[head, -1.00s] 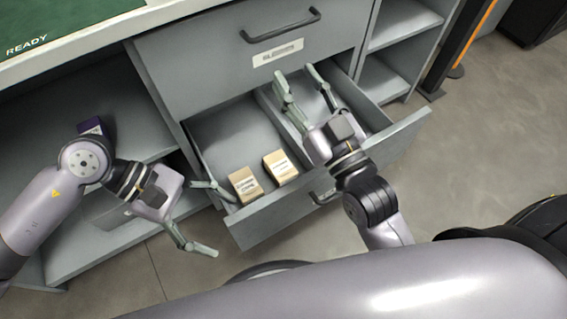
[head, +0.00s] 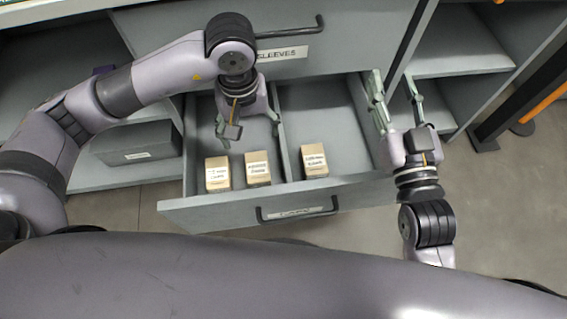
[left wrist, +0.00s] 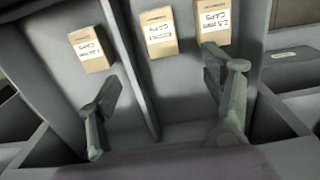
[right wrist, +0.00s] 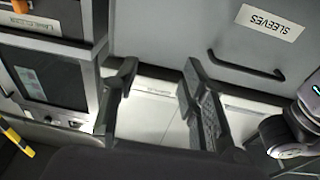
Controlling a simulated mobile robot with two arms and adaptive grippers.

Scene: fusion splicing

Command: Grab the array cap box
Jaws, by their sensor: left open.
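Three tan cardboard boxes stand in the open grey drawer (head: 215,211). The left box (head: 217,173) and middle box (head: 257,168) are in the left compartment; the right box (head: 314,160) is in the right compartment. In the left wrist view they are mirrored: the box alone beyond the divider (left wrist: 90,48), the middle box (left wrist: 158,32) and one labelled 2.5 MM CAPS (left wrist: 215,22). I cannot tell which label reads array. My left gripper (head: 249,124) is open and empty over the left compartment, behind its boxes. My right gripper (head: 393,82) is open and empty near the drawer's right side.
The closed SLEEVES drawer (head: 345,45) is above and behind the open one. A divider (head: 283,140) separates the compartments. A dark grey box (head: 135,146) is on the left shelf. Open shelves (head: 460,55) and an orange-striped post (head: 545,95) are at right.

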